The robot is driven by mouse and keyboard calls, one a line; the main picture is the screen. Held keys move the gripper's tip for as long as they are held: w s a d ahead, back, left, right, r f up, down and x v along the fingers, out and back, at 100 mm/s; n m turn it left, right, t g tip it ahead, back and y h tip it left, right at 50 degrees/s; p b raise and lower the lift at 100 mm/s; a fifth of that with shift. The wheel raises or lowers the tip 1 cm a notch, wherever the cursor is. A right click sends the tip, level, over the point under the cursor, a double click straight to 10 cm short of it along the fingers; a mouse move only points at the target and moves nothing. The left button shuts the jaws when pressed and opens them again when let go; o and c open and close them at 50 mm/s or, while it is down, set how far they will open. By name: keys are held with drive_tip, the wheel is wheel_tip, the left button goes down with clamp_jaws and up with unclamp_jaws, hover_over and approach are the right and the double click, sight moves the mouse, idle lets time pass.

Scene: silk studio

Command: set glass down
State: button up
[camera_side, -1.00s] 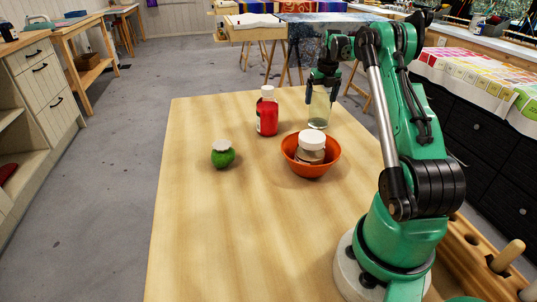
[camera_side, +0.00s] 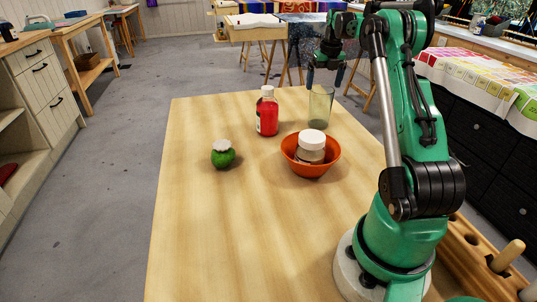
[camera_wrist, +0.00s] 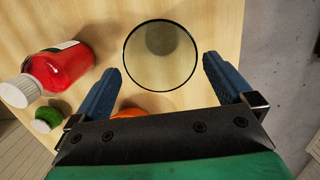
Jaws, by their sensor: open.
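The clear glass (camera_side: 320,105) stands upright on the wooden table, behind the orange bowl. In the wrist view its round rim (camera_wrist: 160,22) shows from above, ahead of and between the fingers. My gripper (camera_side: 326,72) is above the glass, apart from it. Its two blue fingers are spread wide and empty in the wrist view (camera_wrist: 160,78).
An orange bowl (camera_side: 327,168) holding a white-lidded jar (camera_side: 311,153) is in front of the glass. A red bottle (camera_side: 267,115) stands to its left. A small green jar (camera_side: 222,157) is farther left. The table's front left (camera_side: 210,240) is clear.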

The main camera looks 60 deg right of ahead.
wheel_tip(320, 180, up, 7)
drive_tip(key=w+a+r+n+t, duration=0.1)
drive_tip(key=w+a+n, duration=0.2)
drive_tip(key=a+n, duration=0.7)
drive_tip(key=w+a+r+n+t, duration=0.1)
drive_tip(key=w+a+n+t, duration=0.15)
drive_tip(key=a+n, duration=0.75)
drive_tip(key=s+a+f+n+t, duration=0.1)
drive_tip(key=s+a+f+n, duration=0.2)
drive_tip(key=a+n, duration=0.6)
drive_tip(key=s+a+f+n+t+y, duration=0.1)
drive_tip(key=s+a+f+n, duration=0.2)
drive_tip(key=a+n, duration=0.7)
drive_tip(key=f+n, duration=0.1)
drive_tip(key=n, duration=0.5)
drive_tip(key=shift+s+f, duration=0.15)
drive_tip(key=shift+f, duration=0.05)
drive_tip(key=shift+a+t, duration=0.1)
drive_tip(key=shift+t, duration=0.15)
